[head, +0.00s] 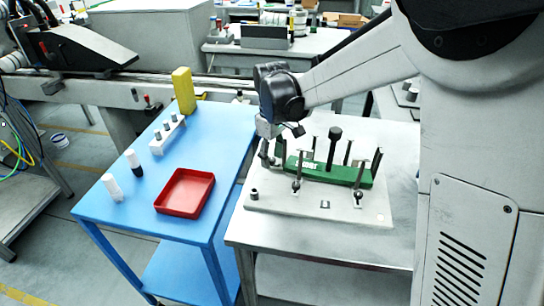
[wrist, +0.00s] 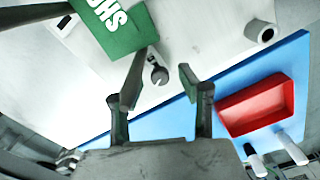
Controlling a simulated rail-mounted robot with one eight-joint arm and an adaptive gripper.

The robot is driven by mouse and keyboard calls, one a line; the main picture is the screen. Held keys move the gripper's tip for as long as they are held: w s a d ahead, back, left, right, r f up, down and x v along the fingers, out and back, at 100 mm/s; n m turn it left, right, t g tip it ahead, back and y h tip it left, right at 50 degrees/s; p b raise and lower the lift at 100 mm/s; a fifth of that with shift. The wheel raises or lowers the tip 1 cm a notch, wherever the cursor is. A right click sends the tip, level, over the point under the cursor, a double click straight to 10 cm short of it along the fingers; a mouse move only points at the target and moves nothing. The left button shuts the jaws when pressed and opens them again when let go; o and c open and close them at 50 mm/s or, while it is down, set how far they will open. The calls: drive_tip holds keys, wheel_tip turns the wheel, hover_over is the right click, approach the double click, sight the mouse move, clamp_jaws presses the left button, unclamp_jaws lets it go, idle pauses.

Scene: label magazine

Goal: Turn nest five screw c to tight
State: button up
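A green bar (head: 330,170) with white lettering lies on a pale plate (head: 318,207), with several dark upright screws around it. No nest or screw letters are readable, so I cannot tell which is nest five screw c. My gripper (head: 267,140) is over the plate's back left corner, at the left end of the bar. In the wrist view my gripper (wrist: 161,62) is open and empty. One dark screw head (wrist: 158,75) shows between its fingers, apart from both. The green bar (wrist: 112,22) is beside the left finger. Whether the screw is tight cannot be seen.
A blue table (head: 215,130) stands to the left, with a red tray (head: 185,192), white bottles (head: 112,187), a yellow block (head: 183,90) and a white rack (head: 168,136). A small grey cylinder (head: 254,194) stands on the plate's front left corner.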

sight(272, 159)
drive_tip(key=shift+c, duration=0.4)
clamp_jaws()
drive_tip(key=shift+m+b, duration=0.45)
drive_tip(key=shift+m, duration=1.15)
drive_tip(key=shift+o, duration=0.4)
unclamp_jaws()
wheel_tip(272, 159, up, 12)
